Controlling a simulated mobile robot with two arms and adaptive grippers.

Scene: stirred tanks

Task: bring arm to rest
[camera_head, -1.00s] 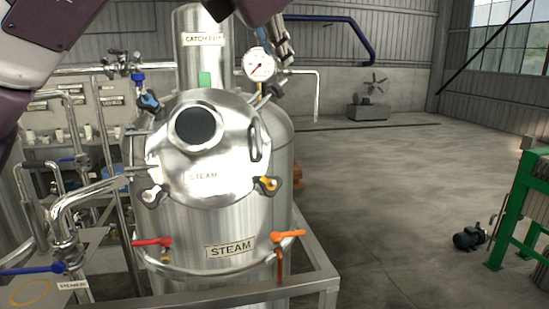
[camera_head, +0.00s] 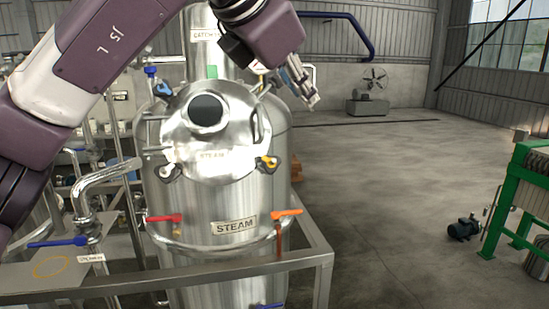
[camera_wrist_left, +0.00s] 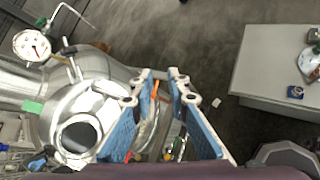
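My left arm (camera_head: 90,60) reaches across the upper left of the head view. My left gripper (camera_head: 307,95) hangs to the right of the steel tank's upper part, above the floor side. In the left wrist view the gripper (camera_wrist_left: 160,82) shows two fingers with blue pads, apart and with nothing held between them. The steel STEAM tank (camera_head: 213,190) stands below and left of it, its domed lid and dark round port in view. My right gripper is not in view.
A steel frame rail (camera_head: 220,268) runs in front of the tank. Orange (camera_head: 287,212) and red (camera_head: 163,218) valve handles stick out. In the wrist view a pressure gauge (camera_wrist_left: 32,45) and a grey table (camera_wrist_left: 265,65) show. Open floor (camera_head: 385,200) lies right; a green frame (camera_head: 512,205) stands beyond.

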